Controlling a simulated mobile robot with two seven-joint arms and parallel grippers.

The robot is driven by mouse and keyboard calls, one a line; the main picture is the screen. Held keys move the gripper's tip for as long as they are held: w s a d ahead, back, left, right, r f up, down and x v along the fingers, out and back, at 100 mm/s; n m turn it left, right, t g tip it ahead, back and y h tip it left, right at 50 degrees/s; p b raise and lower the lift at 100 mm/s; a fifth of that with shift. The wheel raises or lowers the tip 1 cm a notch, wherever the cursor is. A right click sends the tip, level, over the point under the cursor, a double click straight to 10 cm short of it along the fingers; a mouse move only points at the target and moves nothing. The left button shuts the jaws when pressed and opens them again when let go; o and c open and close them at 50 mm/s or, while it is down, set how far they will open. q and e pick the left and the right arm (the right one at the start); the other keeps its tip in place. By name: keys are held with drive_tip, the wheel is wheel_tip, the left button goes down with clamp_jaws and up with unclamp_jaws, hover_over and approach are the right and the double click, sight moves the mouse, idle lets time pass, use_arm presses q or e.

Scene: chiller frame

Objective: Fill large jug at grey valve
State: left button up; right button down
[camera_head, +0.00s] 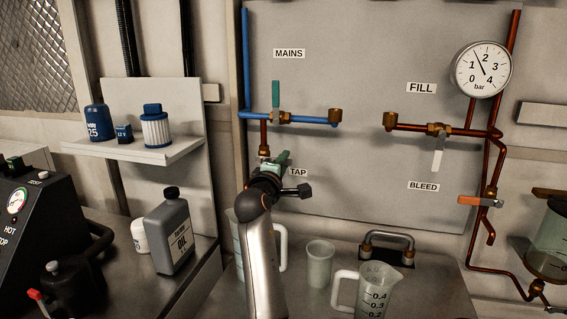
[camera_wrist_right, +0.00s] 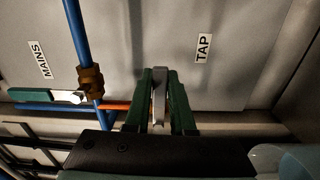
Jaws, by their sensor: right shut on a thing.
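My right gripper (camera_head: 273,166) is at the valve above the TAP label (camera_head: 299,172). In the right wrist view its green fingers (camera_wrist_right: 157,92) are shut on a grey lever (camera_wrist_right: 159,104). The large jug (camera_head: 236,244) stands on the bench below this valve, mostly hidden behind my right arm; its white handle (camera_head: 281,246) shows to the right. I cannot tell how full it is. Another grey lever (camera_head: 438,156) hangs down above the BLEED label. My left gripper is not in view.
A smaller measuring jug (camera_head: 378,292) and a beaker (camera_head: 320,264) stand right of the large jug. A green MAINS lever (camera_head: 276,94) points up on the blue pipe. An orange lever (camera_head: 478,200) and a gauge (camera_head: 483,69) are at right. An oil bottle (camera_head: 170,236) stands left.

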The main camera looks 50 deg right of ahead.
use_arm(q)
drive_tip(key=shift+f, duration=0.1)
use_arm(e)
drive_tip(key=shift+f, duration=0.5)
drive_tip(key=c, duration=0.8)
unclamp_jaws()
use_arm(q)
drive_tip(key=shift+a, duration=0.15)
use_arm(e)
drive_tip(key=shift+r, duration=0.15)
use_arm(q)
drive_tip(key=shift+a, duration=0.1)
use_arm(e)
drive_tip(key=shift+r, duration=0.1)
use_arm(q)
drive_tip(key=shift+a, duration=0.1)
use_arm(e)
drive_tip(key=shift+a, duration=0.1)
